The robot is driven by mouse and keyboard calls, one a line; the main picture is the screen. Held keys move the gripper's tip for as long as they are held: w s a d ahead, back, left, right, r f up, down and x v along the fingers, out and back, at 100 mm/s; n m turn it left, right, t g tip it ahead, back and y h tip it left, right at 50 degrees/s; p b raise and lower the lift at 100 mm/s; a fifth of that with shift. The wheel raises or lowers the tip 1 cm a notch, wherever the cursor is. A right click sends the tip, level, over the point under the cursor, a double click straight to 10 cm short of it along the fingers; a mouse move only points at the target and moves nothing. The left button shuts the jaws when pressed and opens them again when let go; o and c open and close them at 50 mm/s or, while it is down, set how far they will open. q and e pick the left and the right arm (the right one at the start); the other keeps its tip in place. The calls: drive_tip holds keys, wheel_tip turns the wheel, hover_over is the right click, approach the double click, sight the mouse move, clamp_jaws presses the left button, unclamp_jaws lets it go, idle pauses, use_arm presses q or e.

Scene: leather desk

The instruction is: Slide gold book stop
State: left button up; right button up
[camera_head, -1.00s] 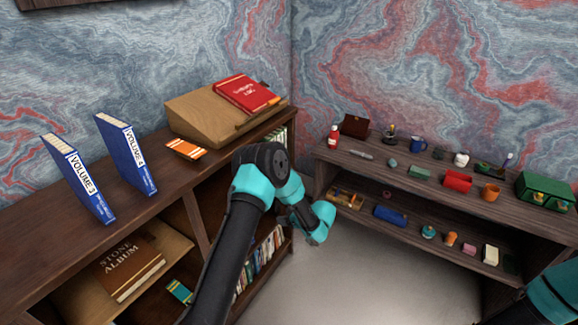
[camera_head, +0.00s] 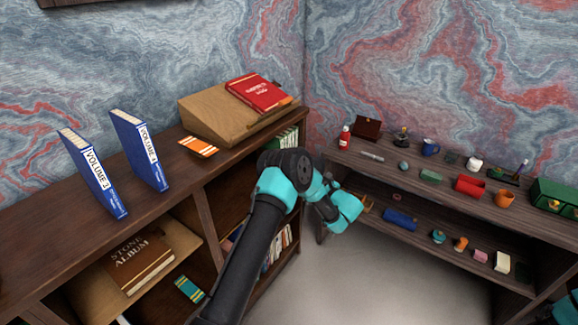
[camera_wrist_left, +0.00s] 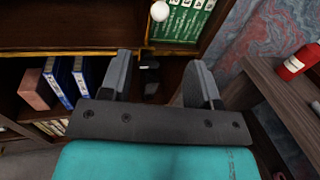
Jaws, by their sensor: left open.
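I see nothing that I can clearly make out as a gold book stop. My left gripper (camera_wrist_left: 160,64) is open with nothing between its fingers in the left wrist view. It faces the bookcase shelves. A row of green books (camera_wrist_left: 184,20) stands on a shelf beyond the fingers, with a small pale round knob (camera_wrist_left: 159,11) at its left end. The green books also show in the head view (camera_head: 284,139). In the head view my left arm reaches in front of the bookcase, and the fingers are hard to make out.
The bookcase top (camera_head: 50,212) holds blue volumes (camera_head: 139,150), an orange striped book (camera_head: 198,147) and a wooden slope (camera_head: 208,113) with a red book (camera_head: 257,93). A low shelf (camera_head: 437,208) with small objects stands right. Open floor (camera_head: 360,270) lies between.

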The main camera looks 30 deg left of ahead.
use_arm(q)
drive_tip(key=x, duration=1.6)
drive_tip(key=shift+d, duration=0.1)
clamp_jaws()
